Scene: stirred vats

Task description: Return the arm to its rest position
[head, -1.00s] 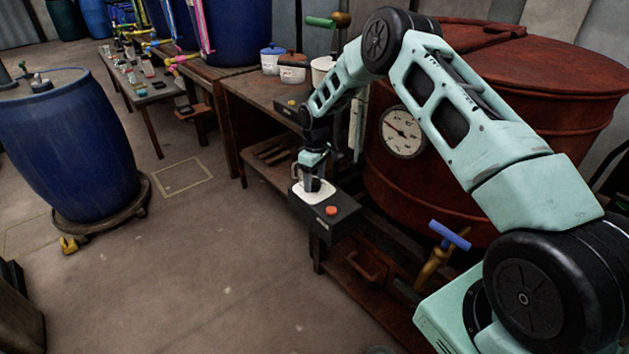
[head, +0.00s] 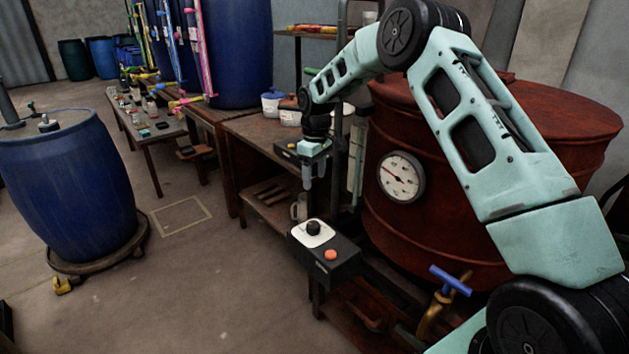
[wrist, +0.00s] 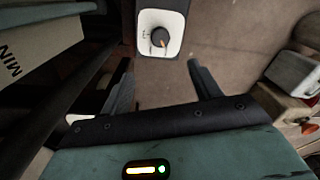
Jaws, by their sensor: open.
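My gripper (head: 308,178) hangs at the end of my raised arm, pointing down, in the head view. It is above and apart from a black control box (head: 342,262) with a white plate, a black knob (head: 313,228) and an orange-red button (head: 330,255). In the wrist view my gripper (wrist: 165,85) shows two fingers spread apart with nothing between them. The knob (wrist: 160,37) on its white plate lies beyond the fingertips there.
A rusty red vat (head: 455,215) with a dial gauge (head: 401,177) and a blue-handled tap (head: 450,281) stands close to my arm. A wooden bench (head: 232,139) runs behind the box. A blue barrel (head: 65,190) is at left, with open floor between.

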